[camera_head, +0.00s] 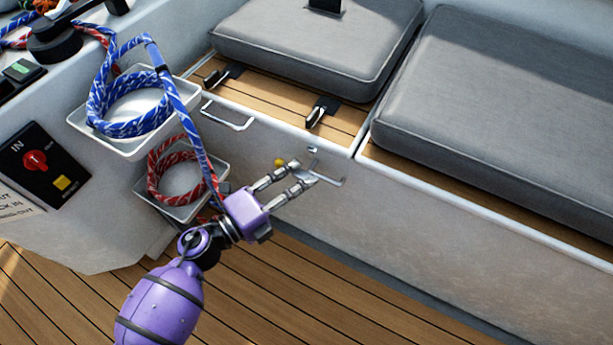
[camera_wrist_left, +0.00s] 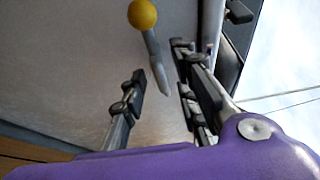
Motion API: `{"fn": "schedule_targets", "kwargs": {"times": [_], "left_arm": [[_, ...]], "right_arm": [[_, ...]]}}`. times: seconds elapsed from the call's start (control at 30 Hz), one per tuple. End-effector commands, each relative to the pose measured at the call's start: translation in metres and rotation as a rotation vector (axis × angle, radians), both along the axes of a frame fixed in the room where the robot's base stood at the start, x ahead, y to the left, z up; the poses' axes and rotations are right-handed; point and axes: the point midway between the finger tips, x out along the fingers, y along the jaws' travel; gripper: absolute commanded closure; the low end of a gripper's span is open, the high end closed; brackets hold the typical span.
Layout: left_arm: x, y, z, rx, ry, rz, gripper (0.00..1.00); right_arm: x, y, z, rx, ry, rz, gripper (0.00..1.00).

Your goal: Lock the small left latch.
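Two small black-and-silver latches sit on the wooden strip in front of the left cushion: a left one (camera_head: 217,77) and a right one (camera_head: 317,114). Below them, on the white seat front, is a small lever with a yellow ball knob (camera_head: 279,161). The knob and its grey shaft also show in the left wrist view (camera_wrist_left: 143,14). My left gripper (camera_head: 303,173) is at the seat front beside this lever. Its fingers are apart, and the shaft end shows between them in the wrist view; contact cannot be told. My right gripper is out of view.
A silver handle (camera_head: 228,116) is on the seat front, left of my gripper. White bins with blue rope (camera_head: 130,100) and red rope (camera_head: 165,165) stand close to my left arm. Grey cushions (camera_head: 510,110) lie above; the wooden floor (camera_head: 330,300) is clear.

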Motion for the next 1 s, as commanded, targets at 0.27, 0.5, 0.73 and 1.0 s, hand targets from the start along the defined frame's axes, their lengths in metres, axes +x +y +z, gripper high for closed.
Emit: {"fn": "schedule_targets", "kwargs": {"times": [0.27, 0.5, 0.73, 1.0], "left_arm": [[0.015, -0.020, -0.001, 0.001, 0.001, 0.001, 0.72], [0.015, -0.020, 0.000, 0.000, 0.001, 0.001, 0.72], [0.015, -0.020, 0.000, 0.000, 0.001, 0.001, 1.00], [0.015, -0.020, -0.001, 0.000, 0.001, 0.001, 1.00]], "right_arm": [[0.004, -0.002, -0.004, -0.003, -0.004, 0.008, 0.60], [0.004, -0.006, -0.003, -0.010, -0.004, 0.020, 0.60], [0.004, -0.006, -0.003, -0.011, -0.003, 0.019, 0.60], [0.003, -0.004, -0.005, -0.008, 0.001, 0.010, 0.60]]}}
